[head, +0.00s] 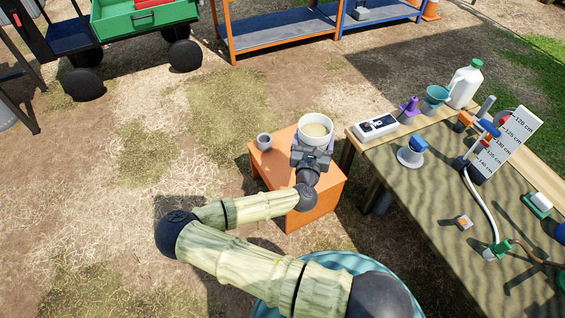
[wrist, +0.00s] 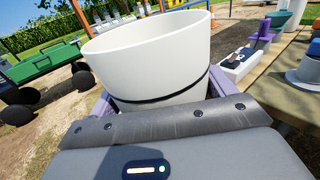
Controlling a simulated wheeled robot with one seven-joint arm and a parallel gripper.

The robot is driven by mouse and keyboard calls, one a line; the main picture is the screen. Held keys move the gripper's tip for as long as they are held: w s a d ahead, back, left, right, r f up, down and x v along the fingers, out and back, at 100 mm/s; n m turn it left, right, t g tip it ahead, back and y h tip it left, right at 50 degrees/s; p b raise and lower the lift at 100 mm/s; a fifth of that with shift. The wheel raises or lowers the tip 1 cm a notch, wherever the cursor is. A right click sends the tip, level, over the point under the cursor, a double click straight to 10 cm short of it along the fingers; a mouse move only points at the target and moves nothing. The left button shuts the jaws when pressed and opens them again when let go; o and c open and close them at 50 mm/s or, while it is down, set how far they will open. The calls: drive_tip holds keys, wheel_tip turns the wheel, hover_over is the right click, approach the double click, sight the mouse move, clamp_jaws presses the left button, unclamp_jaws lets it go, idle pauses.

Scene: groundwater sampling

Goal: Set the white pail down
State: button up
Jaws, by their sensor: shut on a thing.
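The white pail (head: 316,129) is at the orange stand (head: 318,202), over the back right part of its top. It looks roughly upright and has tan contents inside. My gripper (head: 311,150) is shut on the pail from the near side. In the wrist view the pail (wrist: 150,55) fills the upper middle, with the purple fingers (wrist: 160,100) on both sides of its lower part. The pail's base is hidden by my gripper, so I cannot tell whether it touches the stand.
A small grey cup (head: 264,141) stands on the stand's left side. A green cart (head: 140,18) and shelves (head: 280,30) stand behind.

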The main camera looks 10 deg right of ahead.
drive_tip(key=shift+a, duration=0.3)
drive_tip(key=w+f+n+y+b, duration=0.1)
drive_tip(key=w+f+y+b, duration=0.1)
drive_tip(key=w+f+b, duration=0.2)
drive_tip(key=w+f+n+y+b, duration=0.2)
drive_tip(key=w+f+b, duration=0.3)
drive_tip(key=f, duration=0.5)
drive_tip(key=shift+n+t+y+b, duration=0.3)
drive_tip(key=shift+t+y+b, duration=0.1)
drive_tip(key=shift+y, duration=0.4)
drive_tip(key=shift+f, duration=0.1)
wheel_tip(320, 180, down, 5)
drive_tip(key=b, duration=0.2)
drive_tip(key=shift+s+d+b, duration=0.15)
drive_tip(key=shift+b, duration=0.25)
